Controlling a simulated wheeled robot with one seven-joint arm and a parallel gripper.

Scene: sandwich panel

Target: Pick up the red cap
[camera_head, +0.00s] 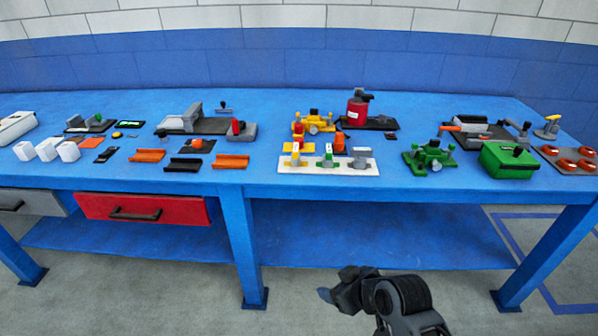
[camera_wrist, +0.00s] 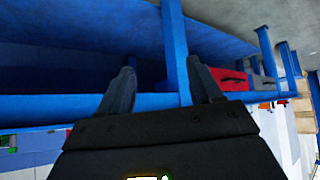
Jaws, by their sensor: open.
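Several small red parts stand on the blue table in the head view, and I cannot tell for sure which is the red cap. One small red piece (camera_head: 236,127) sits on a grey block left of centre. Another small red piece (camera_head: 298,125) is at the yellow device. My gripper (camera_head: 326,295) is low in front of the table, apart from all of these. In the wrist view my gripper (camera_wrist: 165,82) has its two fingers spread with nothing between them.
The blue table (camera_head: 300,184) has a front edge, legs and a lower shelf (camera_head: 370,235) near my gripper. A red drawer (camera_head: 145,208) is at left. A white plate (camera_head: 311,167), green device (camera_head: 430,155) and green box (camera_head: 508,160) stand near the front edge.

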